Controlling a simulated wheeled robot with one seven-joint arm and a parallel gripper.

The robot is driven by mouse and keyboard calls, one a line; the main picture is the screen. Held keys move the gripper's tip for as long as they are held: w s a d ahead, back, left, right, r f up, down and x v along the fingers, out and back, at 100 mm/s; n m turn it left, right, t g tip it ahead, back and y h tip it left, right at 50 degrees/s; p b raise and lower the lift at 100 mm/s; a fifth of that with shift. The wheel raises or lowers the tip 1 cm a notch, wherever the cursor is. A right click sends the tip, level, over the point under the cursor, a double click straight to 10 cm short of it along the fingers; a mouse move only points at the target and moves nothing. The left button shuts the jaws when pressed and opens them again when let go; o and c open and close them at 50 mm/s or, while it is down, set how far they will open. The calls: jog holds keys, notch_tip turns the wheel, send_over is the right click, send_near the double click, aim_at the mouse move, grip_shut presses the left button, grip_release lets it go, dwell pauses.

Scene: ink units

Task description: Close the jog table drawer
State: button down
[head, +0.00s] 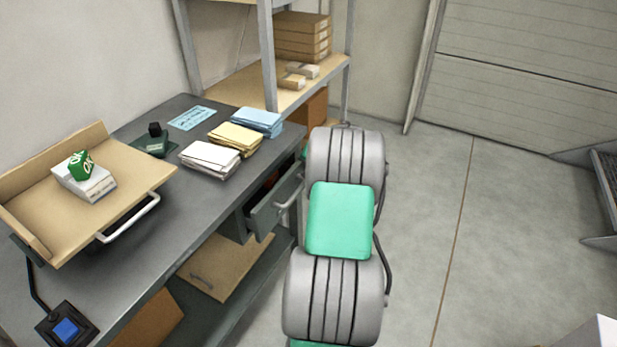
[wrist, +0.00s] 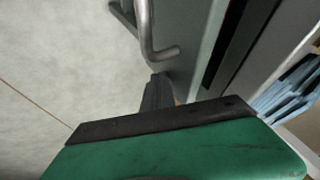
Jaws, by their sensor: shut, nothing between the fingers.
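The jog table drawer (head: 264,213) is grey and stands partly pulled out under the right end of the grey table (head: 225,197). Its front carries a pale bar handle (head: 288,196). In the wrist view the curved handle (wrist: 148,35) shows at the top, beside the grey drawer front (wrist: 188,68). My gripper (wrist: 158,88) is shut and empty, its dark fingers close to the drawer front near the handle's bent end. I cannot tell whether they touch it. In the head view my arm hides the gripper.
A shelf (head: 315,82) with boxes stands behind. A tan panel with a handle (head: 222,268) is below.

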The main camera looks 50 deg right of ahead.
jog(key=w, duration=0.3)
jog(key=shift+a, duration=0.3)
jog(key=shift+w+a+r, duration=0.1)
jog(key=shift+w+a, duration=0.05)
jog(key=shift+w, duration=0.1)
jog(key=shift+w+a, duration=0.1)
send_near(300, 165)
jog(key=s+d+f, duration=0.2)
jog(key=d, duration=0.1)
jog(key=w+a+r+n+g+y+p, duration=0.1)
jog(key=a+r+n+p, duration=0.4)
jog(key=a, duration=0.8)
jog(key=a+r+n+y+p, duration=0.1)
jog(key=a+r+n+p, duration=0.15)
jog(key=a+r, duration=0.75)
jog(key=s+a+n+g+p, duration=0.1)
jog(key=s+a+n+p, duration=0.2)
jog(key=s+a, duration=0.3)
jog(key=s+a+r+n+g+p, duration=0.1)
jog(key=s+a+n+p, duration=0.2)
jog(key=s+a, duration=0.4)
jog(key=a, duration=0.8)
jog(key=shift+s+g+y+p, duration=0.3)
jog(key=shift+s+y+p, duration=0.05)
jog(key=shift+y, duration=0.05)
